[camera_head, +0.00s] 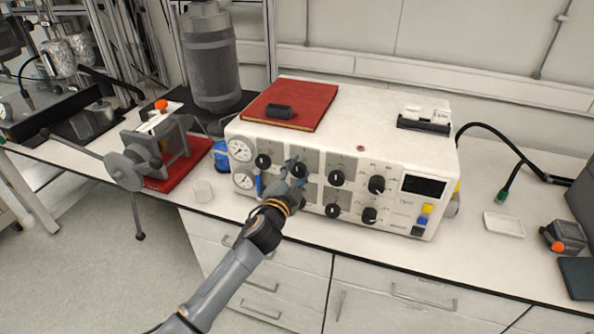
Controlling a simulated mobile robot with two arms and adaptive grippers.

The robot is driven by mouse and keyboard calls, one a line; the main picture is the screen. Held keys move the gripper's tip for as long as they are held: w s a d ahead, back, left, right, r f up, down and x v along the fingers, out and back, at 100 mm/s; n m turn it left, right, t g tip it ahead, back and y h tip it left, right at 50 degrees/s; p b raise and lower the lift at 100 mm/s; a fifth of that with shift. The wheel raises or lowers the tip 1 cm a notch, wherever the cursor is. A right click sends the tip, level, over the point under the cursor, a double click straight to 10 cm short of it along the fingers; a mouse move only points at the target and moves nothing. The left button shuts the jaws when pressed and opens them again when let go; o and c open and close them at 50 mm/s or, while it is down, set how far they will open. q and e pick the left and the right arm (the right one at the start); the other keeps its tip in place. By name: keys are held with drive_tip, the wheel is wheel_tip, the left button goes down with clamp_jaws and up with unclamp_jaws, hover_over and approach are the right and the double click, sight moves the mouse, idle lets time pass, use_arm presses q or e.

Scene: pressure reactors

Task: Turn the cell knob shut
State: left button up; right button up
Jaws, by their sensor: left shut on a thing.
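A white control box (345,150) stands on the bench with several round black knobs on its front. My left gripper (294,178) reaches up to the front panel and is shut on a black knob (299,169) in the upper row, second from the left. The fingers hide part of this knob and the panel below it. The panel labels are too small to read, so I cannot tell by label which one is the cell knob, nor its exact angle. My right gripper is not in view.
Other knobs sit close by at left (263,161) and right (336,178). Two gauges (240,150) are at the panel's left end, a dark display (424,186) at its right. A red book (311,104) lies on top. A clamp device (160,150) stands left.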

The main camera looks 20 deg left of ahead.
use_arm(q)
drive_tip(key=shift+r+m, duration=0.1)
drive_tip(key=shift+m, duration=0.6)
drive_tip(key=o, duration=1.2)
drive_tip(key=shift+c, duration=0.2)
drive_tip(key=s, duration=1.2)
drive_tip(key=shift+a, duration=0.2)
